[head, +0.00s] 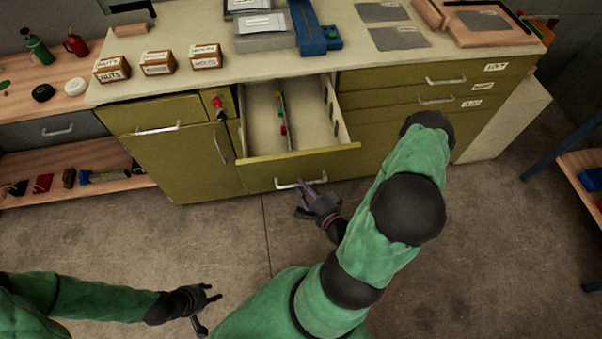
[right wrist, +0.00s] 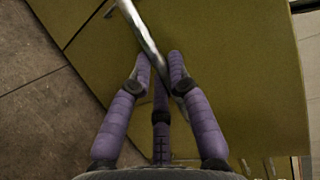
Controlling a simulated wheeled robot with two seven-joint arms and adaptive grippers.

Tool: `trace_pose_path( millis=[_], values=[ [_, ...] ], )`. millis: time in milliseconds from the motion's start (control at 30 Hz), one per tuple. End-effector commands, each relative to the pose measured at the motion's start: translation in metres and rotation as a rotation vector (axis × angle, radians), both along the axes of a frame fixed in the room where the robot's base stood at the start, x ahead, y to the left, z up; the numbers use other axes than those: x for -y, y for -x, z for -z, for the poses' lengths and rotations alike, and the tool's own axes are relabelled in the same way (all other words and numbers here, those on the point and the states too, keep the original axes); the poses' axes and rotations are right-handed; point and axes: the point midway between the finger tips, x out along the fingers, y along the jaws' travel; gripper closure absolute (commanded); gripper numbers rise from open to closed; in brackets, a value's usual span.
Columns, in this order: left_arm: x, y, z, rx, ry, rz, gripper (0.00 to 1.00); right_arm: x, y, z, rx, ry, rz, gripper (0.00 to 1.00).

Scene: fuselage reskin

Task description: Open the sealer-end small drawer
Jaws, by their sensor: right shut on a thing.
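A wide olive drawer (head: 297,153) in the middle of the cabinet is pulled out, with a divider and small coloured pieces inside. My right gripper (head: 304,190) is at its silver bar handle (head: 288,185). In the right wrist view the purple fingers (right wrist: 162,75) are closed around the handle bar (right wrist: 142,30). My left gripper (head: 209,305) is empty, its fingers spread, over the floor at the lower left. A smaller closed drawer (head: 130,115) is at the cabinet's left, and closed labelled drawers (head: 400,83) are at the right. I cannot tell which is the sealer-end one.
Wooden boxes (head: 158,62), a blue tool (head: 313,30) and grey sheets (head: 398,38) lie on the worktop. A red knob (head: 217,102) is left of the open drawer. A wooden shelf (head: 85,185) stands left, another rack (head: 585,170) right. The concrete floor in front is clear.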

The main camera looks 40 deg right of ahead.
Motion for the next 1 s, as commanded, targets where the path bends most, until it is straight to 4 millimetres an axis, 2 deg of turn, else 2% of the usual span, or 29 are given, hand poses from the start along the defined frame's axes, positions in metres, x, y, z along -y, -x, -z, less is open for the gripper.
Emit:
trace_pose_path(
  millis=[200,400,900,933,1000],
  values=[
    [0.0,0.0,0.002,0.0,0.0,0.0,0.6,-0.013,0.022,0.001,-0.002,-0.004,0.004,1.0],
    [0.0,0.0,0.002,0.0,0.0,0.0,0.6,-0.02,0.033,0.0,-0.001,-0.003,0.002,1.0],
    [0.0,0.0,0.002,0.0,0.0,0.0,0.6,-0.022,0.036,0.0,0.0,0.0,0.0,1.0],
    [0.0,0.0,0.002,0.0,0.0,0.0,0.6,-0.022,0.036,0.0,0.0,0.0,0.0,0.79],
    [0.0,0.0,0.002,0.0,0.0,0.0,0.6,-0.022,0.036,0.0,0.0,0.0,0.0,0.59]
  ],
)
